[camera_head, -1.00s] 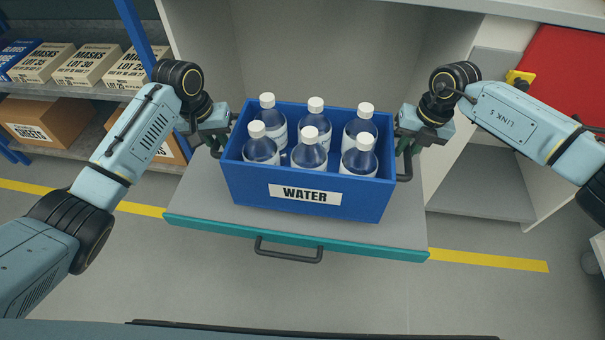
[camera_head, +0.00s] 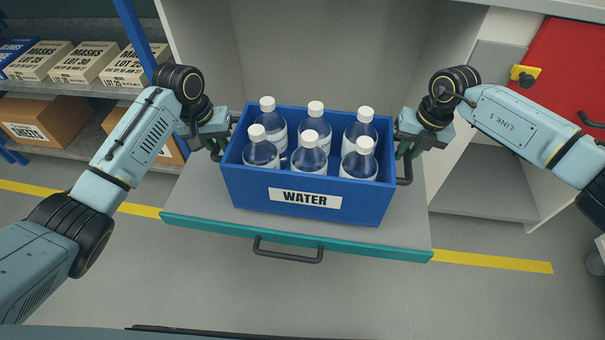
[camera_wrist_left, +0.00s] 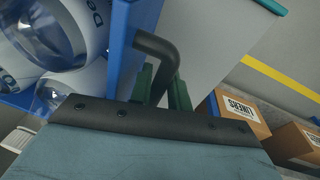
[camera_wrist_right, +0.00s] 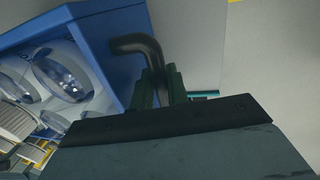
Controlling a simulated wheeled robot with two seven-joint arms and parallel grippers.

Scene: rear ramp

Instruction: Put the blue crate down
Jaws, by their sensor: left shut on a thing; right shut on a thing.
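The blue crate (camera_head: 243,187) with a white WATER label holds several clear bottles with white caps (camera_head: 310,136). It is upright over the grey drawer surface (camera_head: 198,197); I cannot tell if its base touches that surface. My left gripper (camera_head: 218,147) is shut on the crate's dark left handle, which also shows in the left wrist view (camera_wrist_left: 158,55). My right gripper (camera_head: 405,150) is shut on the dark right handle, which also shows in the right wrist view (camera_wrist_right: 138,46). The crate's bottom is hidden.
The drawer has a teal front edge (camera_head: 200,226) with a dark pull handle (camera_head: 288,251). Shelves with boxes (camera_head: 86,63) stand at the left. A white cabinet (camera_head: 485,196) and a red panel (camera_head: 565,75) are at the right. Some drawer surface is bare on both sides of the crate.

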